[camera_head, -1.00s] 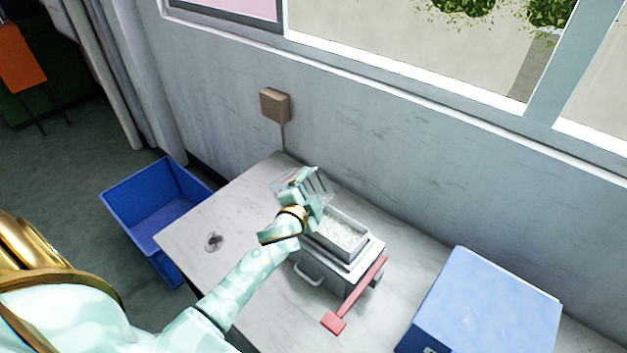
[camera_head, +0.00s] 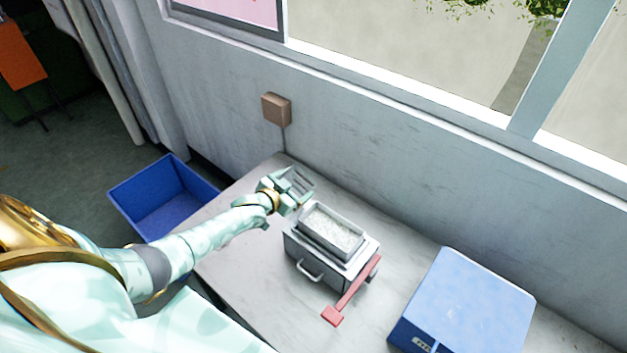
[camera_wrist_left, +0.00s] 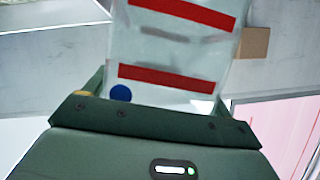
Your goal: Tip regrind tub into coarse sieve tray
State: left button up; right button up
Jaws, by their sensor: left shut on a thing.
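The clear regrind tub (camera_wrist_left: 178,52) has two red stripes and a blue dot in the left wrist view. My left gripper (camera_head: 288,185) is shut on it and holds it above the back left of the table, left of the sieve tray. In the head view the tub is small and partly hidden by the gripper, and its contents cannot be made out. The grey rectangular coarse sieve tray (camera_head: 322,247) sits on a grey box-like unit (camera_head: 315,263) with a front handle. White granules (camera_head: 335,229) lie inside the tray. My right gripper is not in view.
A red-handled tool (camera_head: 349,292) leans at the unit's right side. A blue box (camera_head: 470,300) stands on the table further right. A blue bin (camera_head: 165,205) stands left of the table. The wall and socket box (camera_head: 276,108) are behind. The table's left front is clear.

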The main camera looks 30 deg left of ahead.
pick_arm(q)
jog(key=shift+w+a+n+h+b, duration=0.2)
jog(key=shift+a+n+h+b, duration=0.25)
jog(key=shift+a+n+h, duration=0.35)
jog(key=shift+a, duration=0.25)
jog(key=shift+d, duration=0.1)
notch_tip(320, 180, up, 4)
jog(key=p, duration=0.4)
jog(key=shift+r, duration=0.2)
jog(key=shift+s+f, duration=0.1)
jog(key=shift+f, duration=0.1)
jog(key=shift+r, duration=0.1)
